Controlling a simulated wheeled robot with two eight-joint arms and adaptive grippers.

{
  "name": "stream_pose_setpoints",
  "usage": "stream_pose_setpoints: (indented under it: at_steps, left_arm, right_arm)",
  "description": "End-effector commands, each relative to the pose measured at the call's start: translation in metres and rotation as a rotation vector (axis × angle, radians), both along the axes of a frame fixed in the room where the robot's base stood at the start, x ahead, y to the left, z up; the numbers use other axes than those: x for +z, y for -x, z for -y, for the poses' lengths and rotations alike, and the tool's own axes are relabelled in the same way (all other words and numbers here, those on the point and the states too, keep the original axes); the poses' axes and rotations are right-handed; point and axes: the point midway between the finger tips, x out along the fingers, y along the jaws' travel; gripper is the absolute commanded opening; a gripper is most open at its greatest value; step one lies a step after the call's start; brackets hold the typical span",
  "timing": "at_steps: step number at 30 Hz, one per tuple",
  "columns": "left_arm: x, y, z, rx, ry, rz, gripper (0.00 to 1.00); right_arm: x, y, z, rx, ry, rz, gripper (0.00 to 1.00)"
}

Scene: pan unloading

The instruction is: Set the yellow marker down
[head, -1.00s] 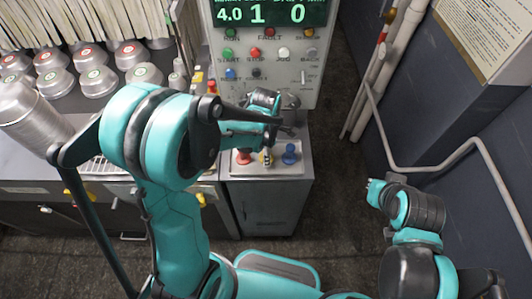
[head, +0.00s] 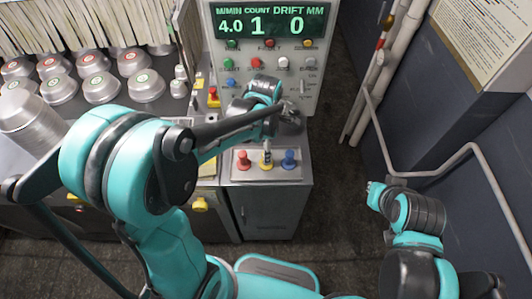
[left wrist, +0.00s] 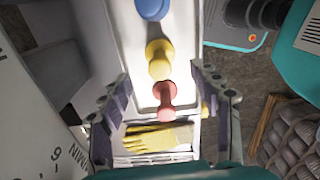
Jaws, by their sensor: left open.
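The yellow marker (head: 266,159) stands upright between the red marker (head: 243,159) and the blue marker (head: 289,158) on a pale tray (head: 232,174) on the grey cabinet. In the left wrist view the yellow marker (left wrist: 159,62) is beyond the red one (left wrist: 165,98), with the blue one (left wrist: 152,8) farthest. My left gripper (head: 288,122) is open and empty, apart from the yellow marker, above the tray's back side by the panel. Its spread fingers (left wrist: 163,102) flank the red marker in the wrist picture. My right gripper (head: 374,190) hangs at the right, small; its fingers are unclear.
A control panel (head: 262,60) with buttons and a lit display rises behind the tray. Several metal pans (head: 100,88) stand on the left bench. Pipes and a rail (head: 425,172) run along the right wall. Yellow gloves (left wrist: 160,138) lie beside the tray.

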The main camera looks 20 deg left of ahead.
Motion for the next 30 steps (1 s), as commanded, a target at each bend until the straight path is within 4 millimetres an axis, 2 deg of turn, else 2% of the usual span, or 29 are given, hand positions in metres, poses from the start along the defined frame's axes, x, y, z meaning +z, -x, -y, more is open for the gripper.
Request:
stream_pose_setpoints:
  at_steps: [1,3,10,13,17,21,27,30]
  left_arm:
    - [0.013,0.0,0.0,0.0,0.0,0.0,0.63]
    - [0.025,0.0,0.0,0.0,0.0,0.0,0.63]
    - [0.047,0.002,-0.001,-0.017,0.001,0.007,0.63]
    - [0.057,0.009,-0.004,-0.126,0.001,0.042,0.63]
    - [0.076,0.03,-0.014,-0.446,-0.023,0.148,0.63]
    - [0.095,0.057,-0.026,-0.909,-0.124,0.286,0.63]
    - [0.105,0.09,-0.039,-1.49,-0.372,0.403,0.63]
    - [0.105,0.1,-0.042,-1.682,-0.484,0.417,0.63]
  right_arm:
    - [0.005,0.0,0.0,0.0,0.0,0.0,0.0]
    - [0.008,0.0,0.0,0.0,0.0,0.0,0.0]
    - [0.011,0.0,0.0,0.0,0.0,0.0,0.0]
    - [0.011,0.0,0.0,0.0,0.0,0.0,0.0]
    - [0.011,0.0,0.0,0.0,0.0,0.0,0.0]
    - [0.011,0.0,0.0,0.0,0.0,0.0,0.0]
    - [0.011,0.0,0.0,0.0,0.0,0.0,0.0]
    - [0.011,0.0,0.0,0.0,0.0,0.0,0.0]
